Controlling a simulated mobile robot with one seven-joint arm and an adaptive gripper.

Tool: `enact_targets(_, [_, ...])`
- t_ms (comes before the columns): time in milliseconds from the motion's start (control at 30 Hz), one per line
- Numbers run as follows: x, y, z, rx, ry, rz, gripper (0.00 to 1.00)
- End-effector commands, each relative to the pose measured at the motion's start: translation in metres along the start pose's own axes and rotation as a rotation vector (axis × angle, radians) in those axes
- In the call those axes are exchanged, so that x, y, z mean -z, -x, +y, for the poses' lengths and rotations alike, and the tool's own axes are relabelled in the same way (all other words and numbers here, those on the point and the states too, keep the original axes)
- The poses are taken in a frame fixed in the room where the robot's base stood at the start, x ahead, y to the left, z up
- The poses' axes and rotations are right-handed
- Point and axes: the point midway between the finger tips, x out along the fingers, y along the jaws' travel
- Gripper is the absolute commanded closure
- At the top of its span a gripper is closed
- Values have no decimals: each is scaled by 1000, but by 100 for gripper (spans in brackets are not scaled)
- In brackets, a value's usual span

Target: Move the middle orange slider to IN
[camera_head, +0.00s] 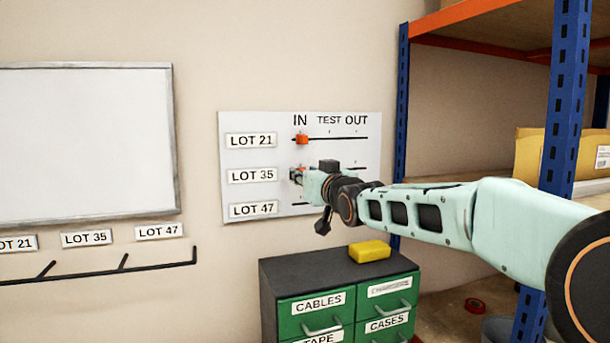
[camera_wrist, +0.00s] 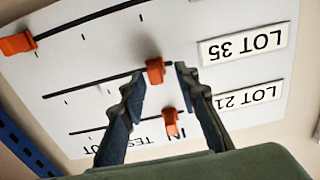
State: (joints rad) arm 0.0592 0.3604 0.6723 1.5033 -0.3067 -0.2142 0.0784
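The middle orange slider (camera_wrist: 155,70) sits on the LOT 35 track (camera_wrist: 92,84), near the track's label end, which is the IN side. My gripper (camera_wrist: 159,70) is open with its fingertips on either side of this slider. A gap shows between the slider and the right fingertip; the left fingertip is close, and I cannot tell if it touches. In the head view my gripper (camera_head: 297,177) is at the board by the LOT 35 label (camera_head: 252,176), and it largely hides the middle slider.
The LOT 21 slider (camera_head: 302,139) is at IN; it also shows in the wrist view (camera_wrist: 171,121). The LOT 47 slider (camera_wrist: 17,43) is far from its label. A drawer cabinet (camera_head: 312,264) with a yellow block (camera_head: 369,251) stands below. A blue shelf post (camera_head: 400,110) is right of the board.

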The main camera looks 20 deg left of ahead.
Motion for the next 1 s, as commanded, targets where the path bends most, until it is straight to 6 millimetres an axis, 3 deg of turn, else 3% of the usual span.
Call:
enact_targets(167, [1, 10, 2, -2, 0, 1, 71])
enact_targets(633, [1, 62, 2, -3, 2, 2, 71])
enact_targets(1000, [0, 75, -1, 2, 0, 0, 71])
